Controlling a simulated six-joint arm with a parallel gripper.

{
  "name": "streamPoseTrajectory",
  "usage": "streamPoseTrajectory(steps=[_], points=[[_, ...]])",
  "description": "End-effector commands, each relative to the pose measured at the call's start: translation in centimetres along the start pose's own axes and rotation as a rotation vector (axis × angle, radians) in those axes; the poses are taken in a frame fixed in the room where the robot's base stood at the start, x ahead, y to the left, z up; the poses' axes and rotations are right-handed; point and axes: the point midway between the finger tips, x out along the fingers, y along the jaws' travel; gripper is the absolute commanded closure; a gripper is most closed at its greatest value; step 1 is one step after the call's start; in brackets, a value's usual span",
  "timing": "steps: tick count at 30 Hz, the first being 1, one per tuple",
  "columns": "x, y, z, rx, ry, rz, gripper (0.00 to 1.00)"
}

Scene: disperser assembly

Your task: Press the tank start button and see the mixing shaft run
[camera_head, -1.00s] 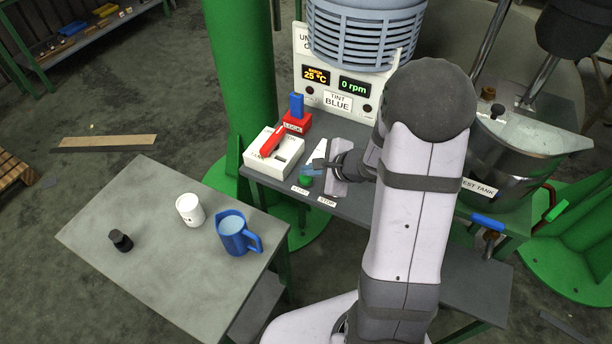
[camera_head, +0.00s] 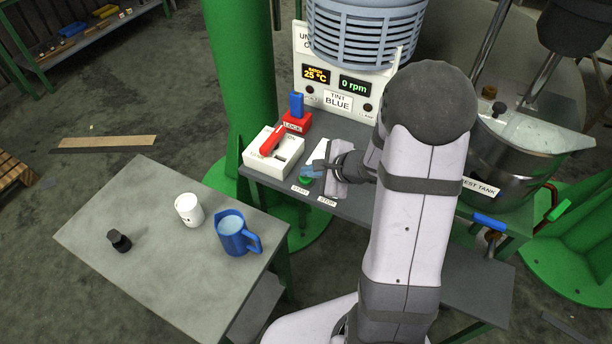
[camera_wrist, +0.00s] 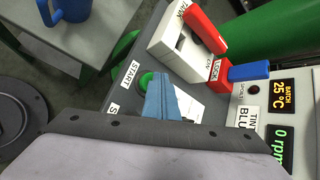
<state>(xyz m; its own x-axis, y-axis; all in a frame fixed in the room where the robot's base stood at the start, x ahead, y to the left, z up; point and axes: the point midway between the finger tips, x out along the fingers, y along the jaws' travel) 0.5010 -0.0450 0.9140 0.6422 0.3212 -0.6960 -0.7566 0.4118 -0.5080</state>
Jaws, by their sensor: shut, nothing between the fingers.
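The green start button (camera_head: 306,181) sits on the grey panel beside its START label (camera_head: 300,190); it also shows in the wrist view (camera_wrist: 146,80). My gripper (camera_head: 313,171) is shut and empty, its blue fingertips (camera_wrist: 160,98) over or right beside the button, partly covering it. I cannot tell whether they touch it. The STOP label (camera_head: 327,201) lies to the right, and the stop button is hidden. The rpm display (camera_head: 354,87) reads 0 rpm. The steel test tank (camera_head: 520,165) stands at the right with metal shafts (camera_head: 487,45) above it.
A white switch box (camera_head: 272,153) with a red lever and a red LOCK block (camera_head: 296,122) with a blue key stand left of my gripper. A side table (camera_head: 150,260) holds a blue jug (camera_head: 232,234), a white cup (camera_head: 189,209) and a black knob-like piece (camera_head: 119,240).

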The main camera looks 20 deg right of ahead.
Motion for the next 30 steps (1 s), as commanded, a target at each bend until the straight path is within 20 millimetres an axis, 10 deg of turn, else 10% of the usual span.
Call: streamPoseTrajectory(steps=[30], points=[[0.63,0.58,-0.53,0.000,0.002,0.003,1.00]])
